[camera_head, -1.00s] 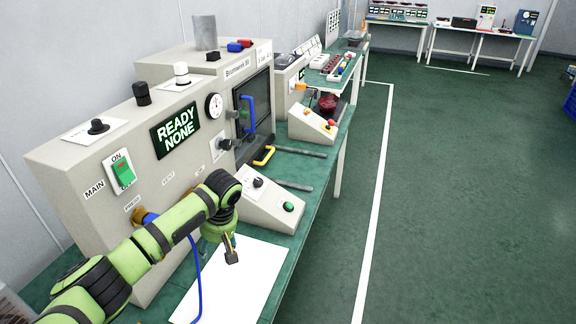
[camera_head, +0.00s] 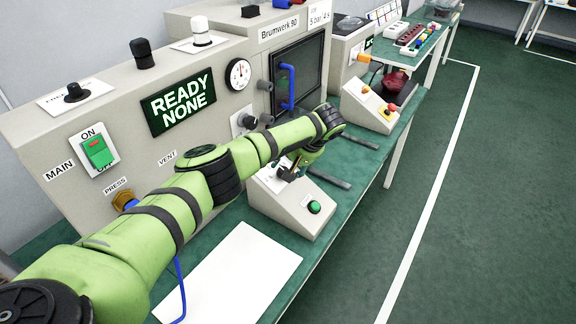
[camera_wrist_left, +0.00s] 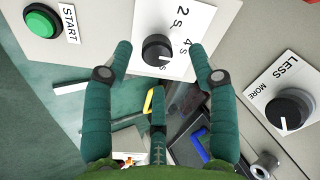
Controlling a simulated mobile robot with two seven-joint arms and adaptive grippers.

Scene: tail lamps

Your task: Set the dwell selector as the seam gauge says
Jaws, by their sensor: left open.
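The dwell selector (camera_wrist_left: 157,49) is a black knob with a white pointer mark on a white plate, on the sloped control box (camera_head: 292,204). Its plate reads 2 s and 4 s, with another mark near the knob's lower side that I cannot fully read. The pointer seems to face that lower mark. My left gripper (camera_head: 290,170) is over the box, and in the left wrist view (camera_wrist_left: 161,55) its open fingers are on either side of the knob, apparently not touching it. A round dial gauge (camera_head: 238,74) is on the machine front; its reading is too small to tell.
The machine display (camera_head: 180,103) reads READY NONE, and a label beside Brumwerk 90 reads 5 bar, 4 s. A green START button (camera_wrist_left: 42,22) sits beside the selector. A LESS/MORE knob (camera_wrist_left: 288,110) is at the right. A white sheet (camera_head: 232,272) lies on the bench.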

